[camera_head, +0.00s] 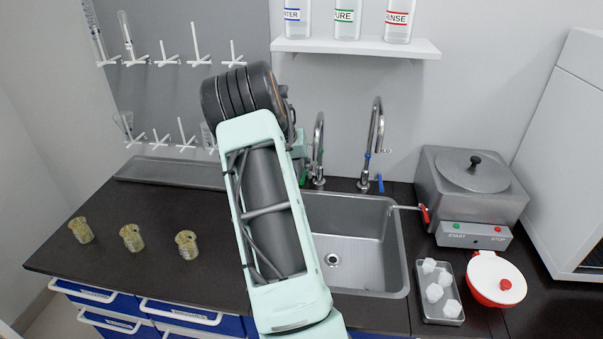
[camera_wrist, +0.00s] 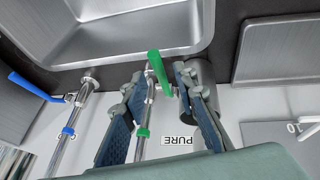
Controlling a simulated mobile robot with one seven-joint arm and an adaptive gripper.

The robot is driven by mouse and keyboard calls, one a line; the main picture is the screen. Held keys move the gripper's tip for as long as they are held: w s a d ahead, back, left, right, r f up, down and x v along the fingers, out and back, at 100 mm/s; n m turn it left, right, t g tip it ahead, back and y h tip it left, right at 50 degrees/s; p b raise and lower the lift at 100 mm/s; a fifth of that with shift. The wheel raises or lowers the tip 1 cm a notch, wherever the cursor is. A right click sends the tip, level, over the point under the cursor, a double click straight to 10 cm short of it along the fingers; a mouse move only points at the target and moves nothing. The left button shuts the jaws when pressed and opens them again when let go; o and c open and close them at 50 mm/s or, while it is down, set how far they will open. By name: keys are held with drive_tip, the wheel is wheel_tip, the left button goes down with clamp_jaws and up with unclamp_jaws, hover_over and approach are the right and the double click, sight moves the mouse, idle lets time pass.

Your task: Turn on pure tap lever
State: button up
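The pure tap's green lever (camera_wrist: 159,72) sits between the two fingertips of my gripper (camera_wrist: 160,80) in the wrist view. The fingers stand apart, one on each side of the lever, with gaps visible. The pure tap's pipe with a green band (camera_wrist: 143,132) runs between the fingers, beside an upside-down "PURE" label (camera_wrist: 179,140). In the head view the pure tap (camera_head: 318,150) rises behind the sink, with my arm at its left. The green lever is mostly hidden there, and my gripper is largely covered by the arm.
The other tap with a blue lever (camera_head: 380,183) stands just right of the pure tap. The sink (camera_head: 375,265) lies in front. A metal distiller (camera_head: 470,200) with a red-handled outlet is to the right. Several beakers (camera_head: 131,238) stand on the left counter. A bottle shelf (camera_head: 355,47) hangs above.

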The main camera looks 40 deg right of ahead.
drive_tip(key=shift+x, duration=0.75)
drive_tip(key=shift+c, duration=0.7)
clamp_jaws()
